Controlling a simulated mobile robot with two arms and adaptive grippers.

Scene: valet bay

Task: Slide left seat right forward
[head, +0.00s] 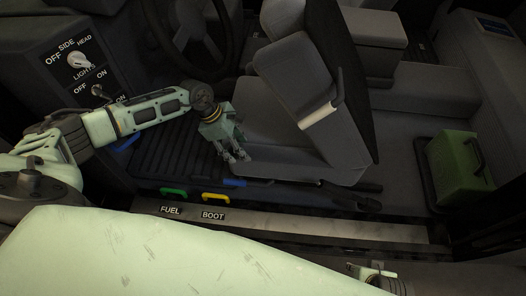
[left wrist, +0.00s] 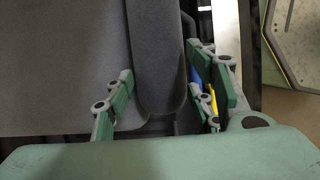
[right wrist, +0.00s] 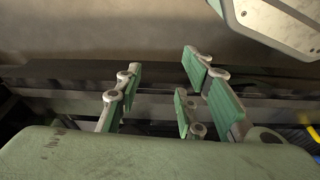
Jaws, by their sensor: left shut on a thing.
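The left seat (head: 270,125) is dark grey, with its backrest (head: 300,80) leaning to the right and its cushion low in front. My left gripper (head: 237,157) is at the front near corner of the cushion. In the left wrist view its fingers (left wrist: 165,100) stand on both sides of the grey cushion bolster (left wrist: 157,60), shut on it.
Green (head: 173,192) and yellow (head: 214,197) handles sit by the FUEL and BOOT labels on the sill (head: 290,220). A steering wheel (head: 195,40) and light-switch panel (head: 75,65) are at the left. A green box (head: 458,160) stands at the right. Ribbed floor (head: 170,150) lies left of the seat.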

